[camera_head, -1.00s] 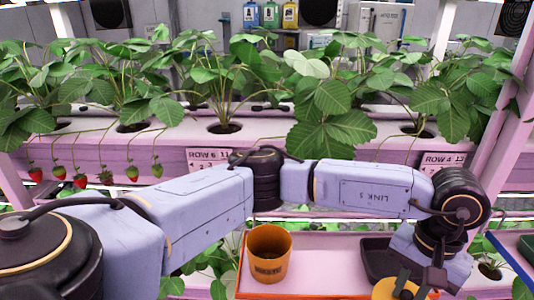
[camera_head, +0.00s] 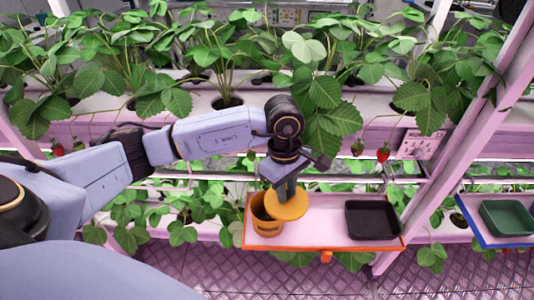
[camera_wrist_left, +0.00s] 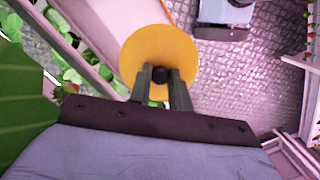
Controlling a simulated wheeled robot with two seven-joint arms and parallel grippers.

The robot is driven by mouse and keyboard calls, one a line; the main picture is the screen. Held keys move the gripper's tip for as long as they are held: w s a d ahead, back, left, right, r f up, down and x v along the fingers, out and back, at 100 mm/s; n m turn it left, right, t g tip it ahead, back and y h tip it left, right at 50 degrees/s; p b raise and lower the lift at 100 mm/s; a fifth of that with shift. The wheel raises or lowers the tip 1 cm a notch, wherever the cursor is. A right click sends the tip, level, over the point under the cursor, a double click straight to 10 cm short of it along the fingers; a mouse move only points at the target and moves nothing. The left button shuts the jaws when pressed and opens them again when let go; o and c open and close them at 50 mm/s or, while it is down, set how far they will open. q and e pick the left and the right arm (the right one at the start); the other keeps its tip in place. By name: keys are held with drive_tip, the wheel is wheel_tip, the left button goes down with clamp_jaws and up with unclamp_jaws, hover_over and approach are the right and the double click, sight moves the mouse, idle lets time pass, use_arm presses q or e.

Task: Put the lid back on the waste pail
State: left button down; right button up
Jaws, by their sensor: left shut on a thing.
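The waste pail (camera_head: 266,227) is an orange open-topped tub standing upright at the left end of a shelf tray. Its dark inside shows at the left of its mouth. The lid (camera_head: 290,208) is a flat yellow-orange disc. My left gripper (camera_head: 288,191) is shut on its dark knob, which shows between the fingers (camera_wrist_left: 160,75) in the left wrist view. There the lid (camera_wrist_left: 150,45) hides what is under it. In the head view the lid overlaps the pail's right side, off centre to the right. I cannot tell whether they touch. My right gripper is not in view.
The pail's tray (camera_head: 320,231) has an orange rim. A black bin (camera_head: 373,221) stands at its right, with bare tray between. A green bin (camera_head: 507,218) sits on a blue-edged tray further right. Strawberry plants hang behind, and a pink post (camera_head: 450,150) rises on the right.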

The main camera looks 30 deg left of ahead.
sight(268, 194)
use_arm(q)
drive_tip(key=a+n, duration=0.1)
drive_tip(key=a+r+n+p, duration=0.1)
drive_tip(key=a, duration=0.1)
drive_tip(key=s+a+r+n+p, duration=0.1)
drive_tip(key=n, duration=0.1)
drive_tip(key=shift+a+r, duration=0.1)
drive_tip(key=shift+a, duration=0.25)
drive_tip(key=shift+f+b, duration=1.45)
drive_tip(key=shift+f, duration=1.1)
drive_tip(key=shift+f+b, duration=0.65)
drive_tip(key=shift+f, duration=0.05)
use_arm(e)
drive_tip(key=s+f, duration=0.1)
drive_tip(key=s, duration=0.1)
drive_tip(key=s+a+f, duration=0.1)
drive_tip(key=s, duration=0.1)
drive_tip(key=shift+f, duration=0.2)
use_arm(q)
drive_tip(key=shift+b, duration=0.3)
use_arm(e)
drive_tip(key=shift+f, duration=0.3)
use_arm(q)
drive_tip(key=shift+f+b, duration=0.15)
drive_tip(key=shift+b, duration=0.3)
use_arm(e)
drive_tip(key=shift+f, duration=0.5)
use_arm(q)
drive_tip(key=c, duration=0.7)
unclamp_jaws()
